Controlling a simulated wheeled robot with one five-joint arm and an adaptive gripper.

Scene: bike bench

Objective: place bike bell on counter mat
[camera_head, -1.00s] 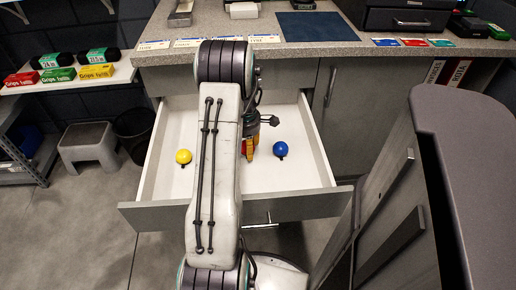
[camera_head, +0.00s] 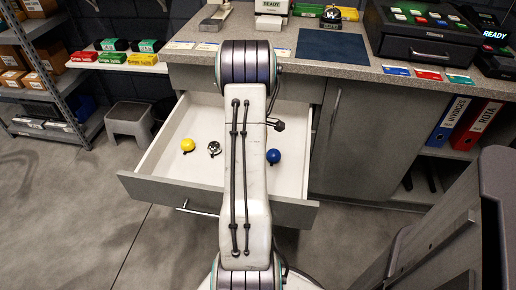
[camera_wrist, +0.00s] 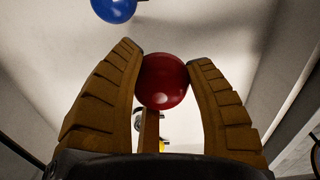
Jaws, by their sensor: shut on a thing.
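My gripper (camera_wrist: 165,85) is shut on a red bike bell (camera_wrist: 163,80), with a ribbed tan finger on each side of it in the wrist view. In the head view my arm hides both the gripper and the red bell. A dark blue counter mat (camera_head: 333,46) lies flat and bare on the counter, right of my arm. In the open drawer (camera_head: 180,175) are a yellow bell (camera_head: 188,145), a chrome bell (camera_head: 214,149) and a blue bell (camera_head: 273,156). The blue bell also shows at the top of the wrist view (camera_wrist: 114,9).
The grey counter (camera_head: 300,65) carries price labels along its front, a chrome domed object (camera_head: 331,16) behind the mat and a dark cash register (camera_head: 420,40) to the right. A grey cabinet (camera_head: 440,245) stands at the front right. A stool (camera_head: 130,119) stands at left.

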